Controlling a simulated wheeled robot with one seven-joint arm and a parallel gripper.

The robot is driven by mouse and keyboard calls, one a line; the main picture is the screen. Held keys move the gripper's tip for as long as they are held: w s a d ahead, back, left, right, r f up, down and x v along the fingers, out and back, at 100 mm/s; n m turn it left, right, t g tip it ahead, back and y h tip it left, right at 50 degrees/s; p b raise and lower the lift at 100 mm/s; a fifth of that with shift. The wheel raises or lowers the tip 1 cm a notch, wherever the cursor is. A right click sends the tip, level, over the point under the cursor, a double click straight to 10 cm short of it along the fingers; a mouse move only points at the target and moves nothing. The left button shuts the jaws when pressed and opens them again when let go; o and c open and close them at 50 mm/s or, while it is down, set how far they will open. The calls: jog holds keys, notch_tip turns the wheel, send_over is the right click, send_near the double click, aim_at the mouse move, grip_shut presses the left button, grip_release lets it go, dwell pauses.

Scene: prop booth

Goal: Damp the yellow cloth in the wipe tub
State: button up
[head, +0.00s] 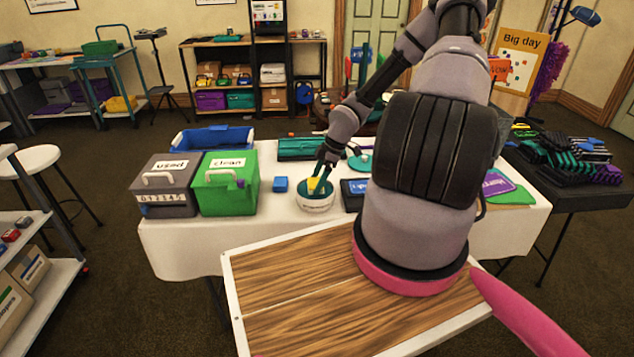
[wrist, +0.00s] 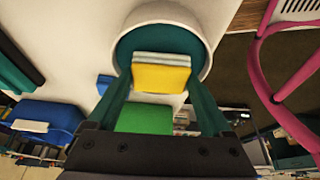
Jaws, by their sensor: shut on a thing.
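The yellow cloth (head: 314,186) is a small folded pad, gripped between the teal fingers of my gripper (head: 319,183). In the wrist view the cloth (wrist: 160,78) shows a pale grey edge strip along its top, and my gripper (wrist: 159,72) is shut on it. The wipe tub (head: 317,205) is a round white bowl with a teal inside and dark lettering on its front. It stands on the white-covered table. In the wrist view the cloth overlaps the opening of the tub (wrist: 203,38). I cannot tell whether the cloth touches the inside.
A grey "used" box (head: 165,190) and a green "clean" box (head: 227,190) stand on the white table (head: 190,238) at left. A small blue block (head: 280,184) lies left of the tub. A dark blue-labelled box (head: 354,195) stands close on its right. A teal case (head: 300,148) lies behind.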

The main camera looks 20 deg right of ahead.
jog(key=shift+r, duration=3.25)
